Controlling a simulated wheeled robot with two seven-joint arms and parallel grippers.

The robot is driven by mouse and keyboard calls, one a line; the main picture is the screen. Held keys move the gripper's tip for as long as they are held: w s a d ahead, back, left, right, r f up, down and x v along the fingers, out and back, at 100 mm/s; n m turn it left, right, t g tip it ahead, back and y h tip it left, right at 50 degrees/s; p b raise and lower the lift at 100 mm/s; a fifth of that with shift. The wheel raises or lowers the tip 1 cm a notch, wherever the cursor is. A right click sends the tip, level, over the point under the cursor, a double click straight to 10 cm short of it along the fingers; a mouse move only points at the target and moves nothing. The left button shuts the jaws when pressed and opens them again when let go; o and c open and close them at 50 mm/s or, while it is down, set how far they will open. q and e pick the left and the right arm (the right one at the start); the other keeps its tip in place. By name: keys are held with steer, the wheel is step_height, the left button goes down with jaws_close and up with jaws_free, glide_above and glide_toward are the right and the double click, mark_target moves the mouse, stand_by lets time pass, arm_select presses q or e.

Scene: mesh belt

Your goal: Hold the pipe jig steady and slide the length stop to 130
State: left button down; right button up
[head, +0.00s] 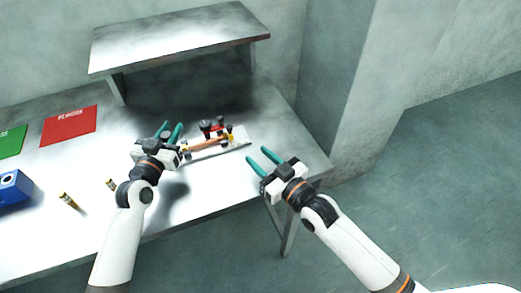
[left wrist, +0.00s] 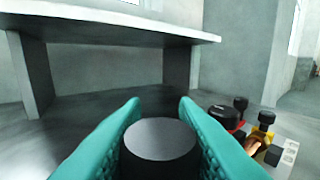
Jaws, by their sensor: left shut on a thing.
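The pipe jig (head: 238,140) lies on the bench, with a pale plate, an orange-brown pipe (head: 207,144), a red part with a black knob (head: 207,124) and a yellow part with a dark knob (head: 229,129). I cannot tell which part is the length stop, and its scale is unreadable. My left gripper (head: 172,125) is at the jig's left end. In the left wrist view its teal fingers are closed on a dark round knob (left wrist: 160,138) with a flat grey top. The jig's yellow part (left wrist: 265,121) shows right of them. My right gripper (head: 257,153) is open and empty, right of the jig.
A raised metal shelf (head: 180,38) stands behind the jig. A red mat (head: 70,125), a green mat (head: 12,141), a blue box (head: 12,188) and two small yellowish pieces (head: 69,201) (head: 111,184) lie to the left. The bench's right edge is close to my right gripper.

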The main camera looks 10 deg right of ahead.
arm_select(q)
steer(key=c, duration=1.1)
jaws_free()
steer(key=shift+a, duration=0.1)
steer(key=shift+o, duration=0.2)
steer(key=shift+s, duration=0.1)
